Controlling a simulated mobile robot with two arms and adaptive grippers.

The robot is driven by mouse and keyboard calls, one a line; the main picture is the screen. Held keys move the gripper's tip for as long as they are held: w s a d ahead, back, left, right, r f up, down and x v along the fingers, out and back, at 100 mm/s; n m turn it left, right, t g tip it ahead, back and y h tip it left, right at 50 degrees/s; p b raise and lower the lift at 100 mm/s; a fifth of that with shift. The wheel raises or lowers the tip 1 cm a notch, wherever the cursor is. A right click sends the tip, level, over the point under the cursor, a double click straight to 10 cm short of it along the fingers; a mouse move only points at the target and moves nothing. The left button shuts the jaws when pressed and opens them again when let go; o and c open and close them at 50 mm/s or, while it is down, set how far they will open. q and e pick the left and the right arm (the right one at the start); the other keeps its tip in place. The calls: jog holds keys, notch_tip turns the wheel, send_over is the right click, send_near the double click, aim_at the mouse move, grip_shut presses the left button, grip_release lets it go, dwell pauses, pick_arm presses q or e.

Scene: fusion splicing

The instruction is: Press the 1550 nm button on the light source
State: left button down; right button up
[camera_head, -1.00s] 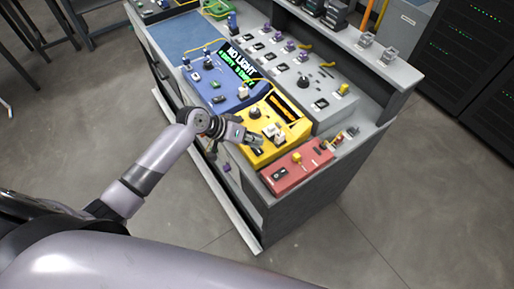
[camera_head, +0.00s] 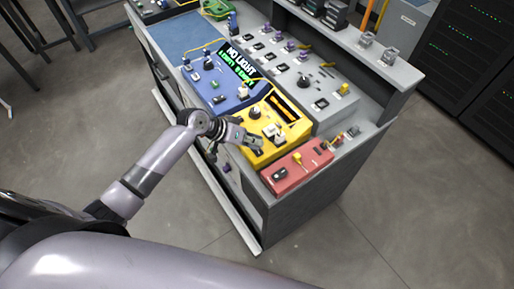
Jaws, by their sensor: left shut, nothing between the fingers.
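My left gripper (camera_head: 257,145) is shut and empty. Its fingertips are over the front part of the yellow device (camera_head: 290,122), close to its small buttons; I cannot tell whether they touch it. A red box (camera_head: 288,177) with a black switch and a yellow knob (camera_head: 297,159) lies to the right of my gripper, apart from it. The blue device (camera_head: 212,88) with a lit display (camera_head: 237,65) stands behind the yellow one. No label reading 1550 nm is legible, so I cannot tell which box is the light source. My right gripper is not in view.
A grey panel (camera_head: 322,85) with several switches and knobs stands behind the devices. A raised shelf (camera_head: 350,50) runs along the back of the bench. The blue mat (camera_head: 185,35) at the far left end has free room. Dark racks stand at the right.

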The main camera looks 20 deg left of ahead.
pick_arm(q)
jog(key=shift+r+p, duration=0.8)
jog(key=shift+r, duration=0.05)
notch_tip(320, 180, up, 5)
jog(key=p, duration=0.4)
jog(key=shift+p, duration=0.4)
